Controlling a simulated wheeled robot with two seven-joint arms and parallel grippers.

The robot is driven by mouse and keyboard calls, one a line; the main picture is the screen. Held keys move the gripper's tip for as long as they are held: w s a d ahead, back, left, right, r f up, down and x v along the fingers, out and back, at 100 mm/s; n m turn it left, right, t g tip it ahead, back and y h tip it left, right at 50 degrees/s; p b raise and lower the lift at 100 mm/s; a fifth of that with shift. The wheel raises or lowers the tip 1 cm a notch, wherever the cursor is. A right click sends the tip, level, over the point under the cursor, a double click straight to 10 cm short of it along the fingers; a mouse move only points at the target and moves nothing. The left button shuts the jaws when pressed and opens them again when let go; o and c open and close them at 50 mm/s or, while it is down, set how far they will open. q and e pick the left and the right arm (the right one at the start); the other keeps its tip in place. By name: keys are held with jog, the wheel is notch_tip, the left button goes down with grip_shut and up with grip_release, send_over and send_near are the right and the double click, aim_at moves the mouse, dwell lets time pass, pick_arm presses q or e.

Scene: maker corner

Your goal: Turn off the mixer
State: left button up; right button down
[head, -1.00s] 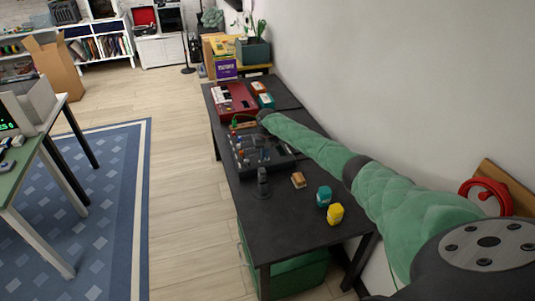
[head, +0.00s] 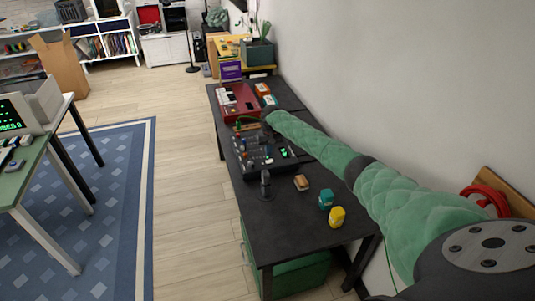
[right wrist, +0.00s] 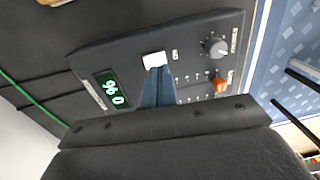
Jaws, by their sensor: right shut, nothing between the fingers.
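The mixer (head: 262,166) is a dark box with knobs on the black desk, and small green lights show on it. In the right wrist view, its panel (right wrist: 190,62) has a lit green display (right wrist: 112,90), a white button (right wrist: 155,60), a grey knob (right wrist: 215,47) and an orange knob (right wrist: 221,85). My right gripper (right wrist: 158,70) is shut and empty, its blue fingertips at the white button; I cannot tell whether they press it. In the head view the arm's end hides the gripper's fingers. My left gripper is not in view.
A small dark stand (head: 265,183), a brown block (head: 301,183), a teal jar (head: 326,199) and a yellow jar (head: 337,216) are in front. The wall is close on the right. Open floor lies left of the desk.

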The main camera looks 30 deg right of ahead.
aim_at(270, 161)
jog(key=shift+d+r, duration=0.1)
jog(key=shift+r, duration=0.2)
pick_arm(q)
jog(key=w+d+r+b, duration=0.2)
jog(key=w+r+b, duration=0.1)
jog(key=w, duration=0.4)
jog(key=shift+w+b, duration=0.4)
jog(key=shift+b, duration=0.2)
pick_arm(e)
notch_tip(270, 161, up, 10)
jog(key=shift+d, duration=0.3)
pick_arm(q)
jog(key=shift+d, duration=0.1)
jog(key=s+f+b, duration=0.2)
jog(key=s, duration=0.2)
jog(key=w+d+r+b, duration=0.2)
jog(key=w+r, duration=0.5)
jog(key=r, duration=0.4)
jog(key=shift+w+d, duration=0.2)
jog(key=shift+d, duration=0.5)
pick_arm(e)
jog(key=shift+w+a+g+h, duration=0.1)
jog(key=shift+a+g+h, duration=0.2)
jog(key=shift+a+h, duration=0.65)
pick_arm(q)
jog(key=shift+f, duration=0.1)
pick_arm(e)
jog(key=shift+d, duration=0.2)
